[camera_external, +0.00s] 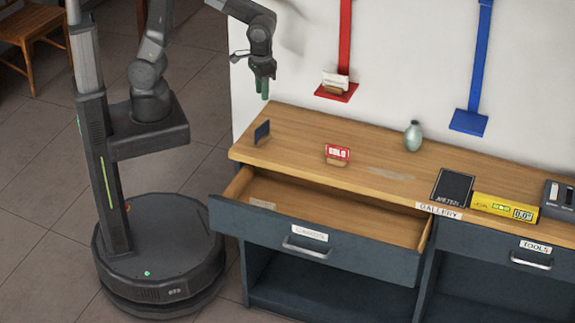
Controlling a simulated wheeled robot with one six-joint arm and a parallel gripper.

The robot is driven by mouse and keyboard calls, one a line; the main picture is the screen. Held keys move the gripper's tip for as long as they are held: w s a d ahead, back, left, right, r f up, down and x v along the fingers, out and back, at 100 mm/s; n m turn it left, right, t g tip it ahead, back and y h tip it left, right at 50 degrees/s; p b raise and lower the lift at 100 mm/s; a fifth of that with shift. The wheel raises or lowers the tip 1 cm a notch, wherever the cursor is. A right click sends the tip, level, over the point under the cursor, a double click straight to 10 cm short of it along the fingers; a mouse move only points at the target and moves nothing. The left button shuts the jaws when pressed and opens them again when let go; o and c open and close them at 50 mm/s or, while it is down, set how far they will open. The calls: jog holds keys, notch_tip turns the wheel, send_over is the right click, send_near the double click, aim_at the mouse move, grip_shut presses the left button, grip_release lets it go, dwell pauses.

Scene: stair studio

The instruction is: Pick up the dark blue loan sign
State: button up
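A small dark blue sign (262,131), which looks like the loan sign, stands upright near the left end of the wooden counter top (290,128). Any writing on it is not readable from here. My gripper (263,92) points down above the sign, with a clear gap between the fingertips and its top edge. The fingers overlap in this view, so their opening does not show. Nothing is seen hanging from them.
A red sign (338,152) stands right of the blue one. A green vase (413,136), a dark plaque (452,188) and a yellow box (503,208) are farther right. An open drawer (320,232) juts out below the counter. Red and blue wall shelves hang behind.

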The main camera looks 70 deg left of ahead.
aim_at(262, 125)
jog(key=f+n+b, duration=0.1)
jog(key=f+n, duration=0.1)
jog(key=f, duration=0.1)
jog(key=f+n+b, duration=0.2)
jog(key=f, duration=0.1)
jog(key=f+n+b, duration=0.2)
jog(key=f, duration=0.1)
jog(key=shift+s+f, duration=0.25)
jog(key=shift+f, duration=0.05)
jog(key=shift+w+a+f, duration=0.1)
jog(key=shift+a+f, duration=0.05)
jog(key=shift+f, duration=1.2)
jog(key=shift+w+a+f, duration=0.1)
jog(key=shift+f, duration=1.25)
grip_shut()
